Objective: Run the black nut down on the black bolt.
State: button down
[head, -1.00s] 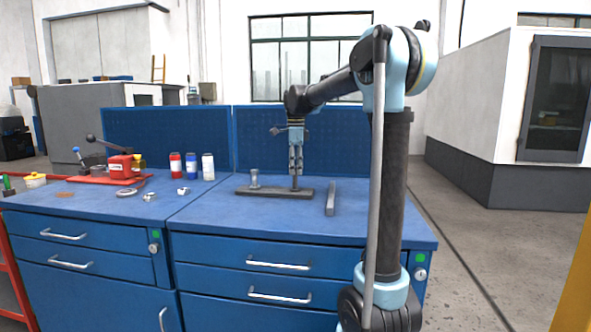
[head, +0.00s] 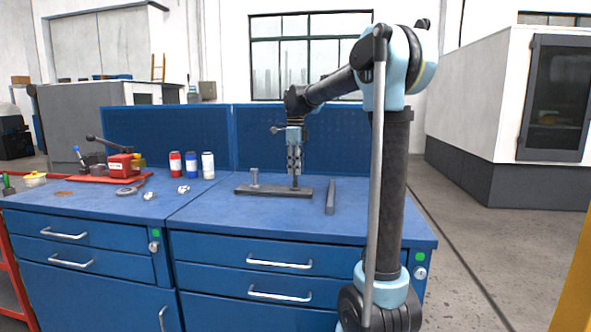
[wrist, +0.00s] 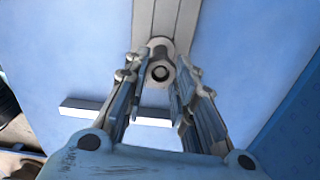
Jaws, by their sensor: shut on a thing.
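My gripper (head: 295,174) points straight down over the right part of a dark base plate (head: 245,190) on the blue bench. Its fingers are shut on the black nut (wrist: 161,72), which looks grey in the wrist view, a ring between the fingertips (wrist: 161,80). The black bolt (head: 295,186) stands upright from the plate below the fingers; most of it is hidden. I cannot tell how far down the bolt the nut sits. A lighter grey bolt (head: 255,177) stands on the left part of the plate.
Bottles (head: 191,165), small metal parts (head: 150,195) and a red vice-like tool (head: 122,165) are at left. A blue perforated panel (head: 350,140) stands behind.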

jog(key=m, duration=0.9)
jog(key=c, duration=1.6)
grip_release()
jog(key=shift+o, duration=0.2)
